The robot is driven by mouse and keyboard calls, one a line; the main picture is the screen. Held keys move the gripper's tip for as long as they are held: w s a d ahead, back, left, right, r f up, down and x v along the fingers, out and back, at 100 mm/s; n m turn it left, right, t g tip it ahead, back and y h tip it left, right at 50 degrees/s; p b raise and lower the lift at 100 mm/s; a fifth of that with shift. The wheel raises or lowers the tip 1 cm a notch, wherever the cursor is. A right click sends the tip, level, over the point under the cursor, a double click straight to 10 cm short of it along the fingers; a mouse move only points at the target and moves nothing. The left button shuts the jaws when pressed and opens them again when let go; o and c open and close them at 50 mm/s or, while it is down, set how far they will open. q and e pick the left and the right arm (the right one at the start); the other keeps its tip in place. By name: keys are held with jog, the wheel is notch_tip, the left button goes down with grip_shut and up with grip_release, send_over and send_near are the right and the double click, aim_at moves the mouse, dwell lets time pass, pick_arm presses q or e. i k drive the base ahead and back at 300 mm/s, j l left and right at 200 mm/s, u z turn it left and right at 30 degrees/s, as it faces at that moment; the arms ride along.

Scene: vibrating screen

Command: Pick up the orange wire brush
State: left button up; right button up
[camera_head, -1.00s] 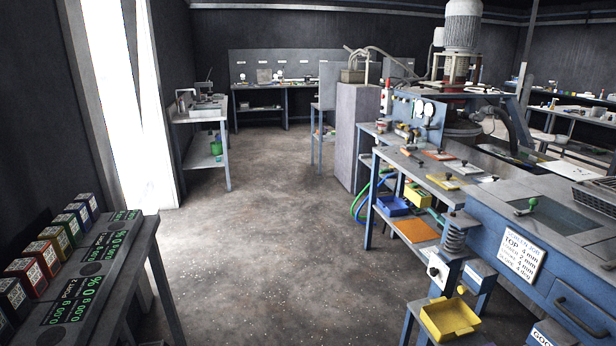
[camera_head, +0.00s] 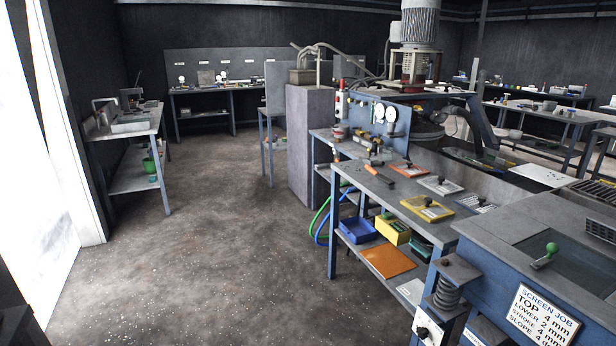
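A small tool with an orange handle (camera_head: 372,170) lies on the top of the blue-framed workbench (camera_head: 345,150) right of centre. It may be the orange wire brush, but it is too small to tell. Neither of my grippers is in view.
The blue screen machine (camera_head: 545,285) stands at the right front. The floor (camera_head: 215,250) left of the bench is clear.

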aim_at(384, 181)
jog(key=i, duration=1.4)
jog(key=i+z, duration=0.2)
jog(key=i, duration=0.2)
jog(key=i+j+z, duration=0.2)
jog(key=i, duration=0.2)
jog(key=i+j+z, duration=0.15)
jog(key=i, duration=0.2)
